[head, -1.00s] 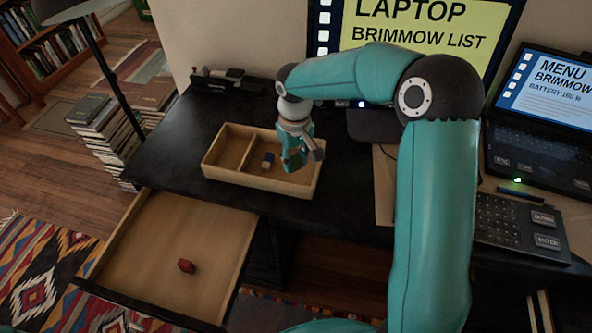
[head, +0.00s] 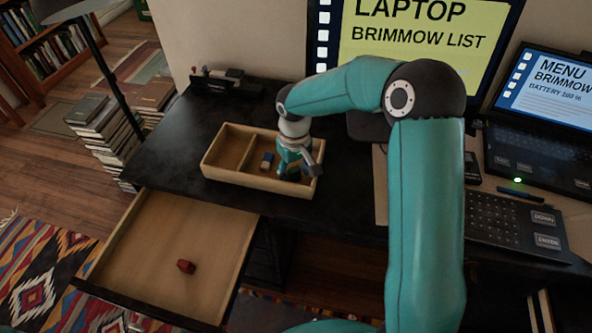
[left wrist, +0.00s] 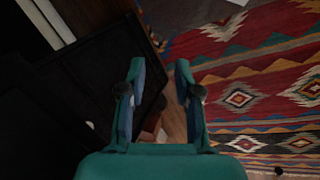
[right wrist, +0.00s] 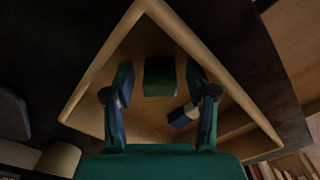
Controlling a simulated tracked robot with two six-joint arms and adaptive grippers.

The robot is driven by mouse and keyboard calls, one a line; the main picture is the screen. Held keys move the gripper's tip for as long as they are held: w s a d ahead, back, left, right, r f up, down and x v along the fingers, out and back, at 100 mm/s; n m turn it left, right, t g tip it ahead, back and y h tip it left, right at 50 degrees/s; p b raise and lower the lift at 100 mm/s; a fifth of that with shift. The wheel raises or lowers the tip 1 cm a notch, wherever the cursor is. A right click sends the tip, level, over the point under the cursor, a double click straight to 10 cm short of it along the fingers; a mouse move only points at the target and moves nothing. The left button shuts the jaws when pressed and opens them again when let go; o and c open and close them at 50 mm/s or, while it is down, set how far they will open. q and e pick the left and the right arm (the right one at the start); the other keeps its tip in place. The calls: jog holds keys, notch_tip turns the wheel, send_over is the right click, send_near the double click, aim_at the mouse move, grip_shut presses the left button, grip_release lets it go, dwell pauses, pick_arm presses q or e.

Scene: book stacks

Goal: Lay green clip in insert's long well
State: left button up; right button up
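The insert (head: 216,172) is a light wooden tray on the black desk, split by a divider into a short left well and a long right well. My right gripper (head: 296,171) reaches down into the long well's right part. In the right wrist view the green clip (right wrist: 160,77) lies between its open fingers, with a gap on each side. The clip appears to rest on the well floor; in the head view the gripper hides it. A blue and white block (head: 267,161) sits in the same well near the divider. My left gripper (left wrist: 158,80) is open and empty.
An open drawer (head: 160,245) below the desk holds a red block (head: 186,266). A monitor (head: 425,40) and a laptop (head: 545,90) stand at the back and right. A keypad (head: 495,220) lies at right.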

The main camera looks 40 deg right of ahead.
aim_at(295, 170)
jog(key=shift+r, duration=0.2)
notch_tip(295, 170, up, 12)
jog(key=shift+p, duration=0.35)
jog(key=shift+f, duration=0.1)
dwell(0.5)
